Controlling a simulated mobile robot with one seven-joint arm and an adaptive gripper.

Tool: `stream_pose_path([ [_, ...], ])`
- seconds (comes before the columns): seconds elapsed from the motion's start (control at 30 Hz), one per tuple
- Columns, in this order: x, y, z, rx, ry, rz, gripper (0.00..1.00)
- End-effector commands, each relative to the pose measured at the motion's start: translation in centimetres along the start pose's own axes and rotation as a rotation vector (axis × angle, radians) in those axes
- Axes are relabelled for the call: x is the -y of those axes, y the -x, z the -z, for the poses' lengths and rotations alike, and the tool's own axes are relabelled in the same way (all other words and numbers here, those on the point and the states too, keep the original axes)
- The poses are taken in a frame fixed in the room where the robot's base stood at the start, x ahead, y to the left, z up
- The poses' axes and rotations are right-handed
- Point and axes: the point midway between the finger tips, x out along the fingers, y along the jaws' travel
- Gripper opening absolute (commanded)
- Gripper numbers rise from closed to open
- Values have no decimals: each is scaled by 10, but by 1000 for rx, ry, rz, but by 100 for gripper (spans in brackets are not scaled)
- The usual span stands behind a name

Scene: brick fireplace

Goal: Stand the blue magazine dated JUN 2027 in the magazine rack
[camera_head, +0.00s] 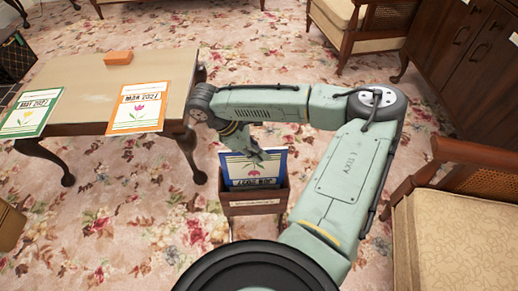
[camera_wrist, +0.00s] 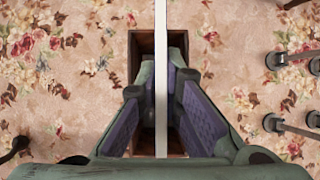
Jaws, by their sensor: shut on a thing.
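The blue magazine (camera_head: 283,160) is upright above the magazine rack (camera_head: 240,209), with its flower picture facing the head camera and its date label low, near the rack's front wall. My gripper (camera_head: 252,155) is shut on its upper part. In the wrist view the magazine (camera_wrist: 161,60) is a thin pale edge between the two fingers (camera_wrist: 160,90), lined up with the dark opening of the rack (camera_wrist: 147,38). Its lower edge is hidden by the rack's front wall, so I cannot tell how deep it sits or whether it touches the bottom.
A wooden table (camera_head: 90,82) at the left holds a green magazine (camera_head: 28,116), an orange magazine (camera_head: 138,108) and an orange block (camera_head: 118,57). An armchair (camera_head: 440,215) stands at the right and a cabinet (camera_head: 470,60) behind it. Flowered carpet is clear around the rack.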

Motion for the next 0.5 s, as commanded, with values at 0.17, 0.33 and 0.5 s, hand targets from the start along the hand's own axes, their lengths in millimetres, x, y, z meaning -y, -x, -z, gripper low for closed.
stream_pose_path([
  [0.17, 0, -14, 9, 0, 0, 0, 0],
  [0.33, 0, -24, 15, 0, 0, 0, 0],
  [0.5, -1, -31, 19, 0, 0, 0, 0],
])
